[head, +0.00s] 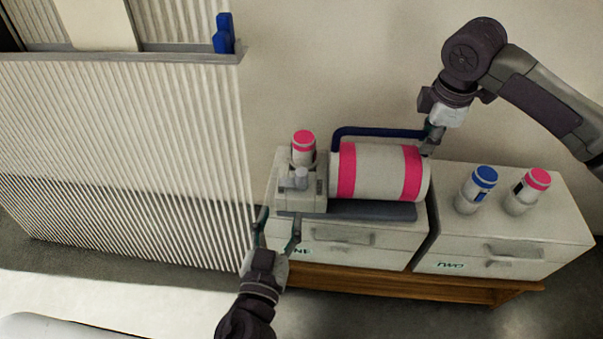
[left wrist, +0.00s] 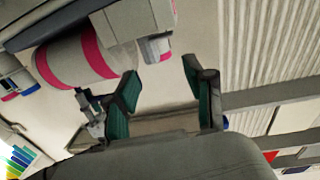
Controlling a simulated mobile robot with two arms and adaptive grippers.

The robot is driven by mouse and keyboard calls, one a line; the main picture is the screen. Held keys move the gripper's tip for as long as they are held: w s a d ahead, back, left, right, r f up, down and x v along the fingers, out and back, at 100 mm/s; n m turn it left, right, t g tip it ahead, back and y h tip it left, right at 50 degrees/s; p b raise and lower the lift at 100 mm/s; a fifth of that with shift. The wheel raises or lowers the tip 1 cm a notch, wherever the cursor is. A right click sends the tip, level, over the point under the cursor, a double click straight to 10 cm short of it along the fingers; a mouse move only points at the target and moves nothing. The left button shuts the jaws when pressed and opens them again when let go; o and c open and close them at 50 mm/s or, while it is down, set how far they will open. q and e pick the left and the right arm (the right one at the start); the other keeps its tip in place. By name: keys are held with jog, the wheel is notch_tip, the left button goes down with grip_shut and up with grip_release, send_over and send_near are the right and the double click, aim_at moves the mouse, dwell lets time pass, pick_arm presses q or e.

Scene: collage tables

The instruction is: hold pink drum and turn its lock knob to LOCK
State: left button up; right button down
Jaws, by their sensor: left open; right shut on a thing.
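The pink drum (head: 378,173), white with two pink bands, lies on its side on a grey cradle (head: 375,211). A pale block (head: 308,199) at its left end carries the small grey lock knob (head: 296,179). My right gripper (head: 431,143) is shut at the right end of the blue handle bar (head: 375,131) behind the drum. My left gripper (head: 278,230) is open and empty, in front of and below the knob, apart from it. No LOCK marking is readable.
A pink-capped bottle (head: 303,148) stands behind the block. A blue-capped bottle (head: 476,190) and another pink-capped bottle (head: 527,191) stand on the right drawer unit (head: 570,222), marked TWO. A ribbed panel (head: 130,160) rises at left.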

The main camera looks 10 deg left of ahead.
aim_at(300, 181)
pick_arm(q)
jog(key=shift+h, duration=0.3)
jog(key=w+d, duration=0.1)
jog(key=w, duration=0.6)
jog(key=w+d, duration=0.1)
jog(key=w, duration=0.3)
jog(key=shift+w+d+r, duration=0.15)
jog(key=shift+w+d, duration=0.1)
jog(key=shift+d, duration=0.1)
grip_shut()
